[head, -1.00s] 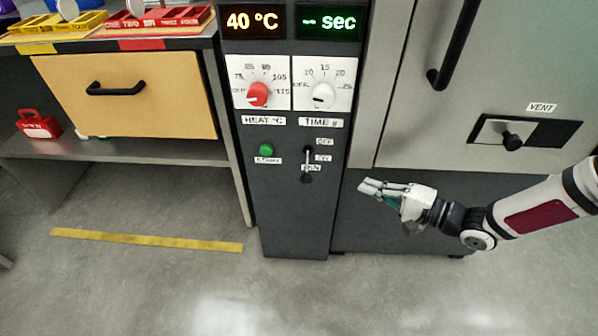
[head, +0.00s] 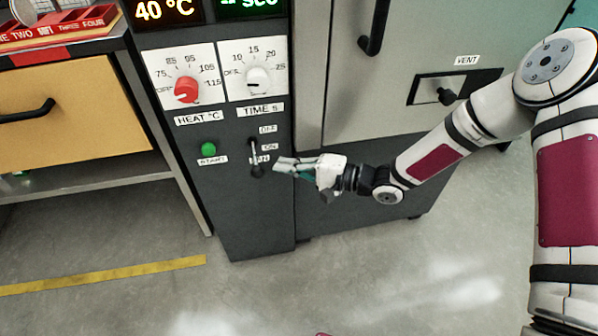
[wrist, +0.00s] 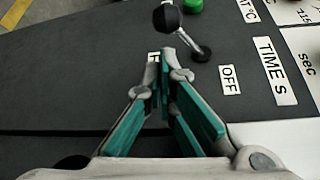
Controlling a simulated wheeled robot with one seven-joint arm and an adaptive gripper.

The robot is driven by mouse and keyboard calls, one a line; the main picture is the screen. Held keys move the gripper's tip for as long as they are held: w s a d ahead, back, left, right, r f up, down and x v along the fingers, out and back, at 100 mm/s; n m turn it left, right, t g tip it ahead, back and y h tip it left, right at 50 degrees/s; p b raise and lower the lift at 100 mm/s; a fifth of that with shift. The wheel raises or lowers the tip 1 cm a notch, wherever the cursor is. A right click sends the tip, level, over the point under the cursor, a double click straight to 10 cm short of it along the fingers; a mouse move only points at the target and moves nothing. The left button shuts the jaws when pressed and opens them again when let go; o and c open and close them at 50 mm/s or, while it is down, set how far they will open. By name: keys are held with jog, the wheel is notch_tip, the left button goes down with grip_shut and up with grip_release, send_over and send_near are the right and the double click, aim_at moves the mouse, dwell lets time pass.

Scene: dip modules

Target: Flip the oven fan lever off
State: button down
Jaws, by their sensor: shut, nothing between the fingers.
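The fan lever (head: 254,152) is on the dark control panel, below the time dial. Its black ball end hangs down, away from the OFF label (head: 267,129). In the wrist view the lever (wrist: 186,38) stands out from the panel just beyond my fingertips, with its ball at the top, and the OFF label (wrist: 229,79) is to the right. My gripper (head: 279,164) is shut and empty, pointing left, close to the lever's right side. The wrist view shows my gripper (wrist: 165,62) with its fingertips together; I cannot tell whether they touch the lever. One small label is partly hidden behind a finger.
A green start button (head: 208,149) is left of the lever. The red heat dial (head: 186,89) and white time dial (head: 257,79) are above. The vent slider (head: 446,96) is on the oven front at right. A drawer bench (head: 70,110) stands at left.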

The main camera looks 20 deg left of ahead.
aim_at(256, 161)
jog(key=shift+a+f+b, duration=0.2)
jog(key=shift+a+b, duration=0.4)
jog(key=shift+a, duration=1.5)
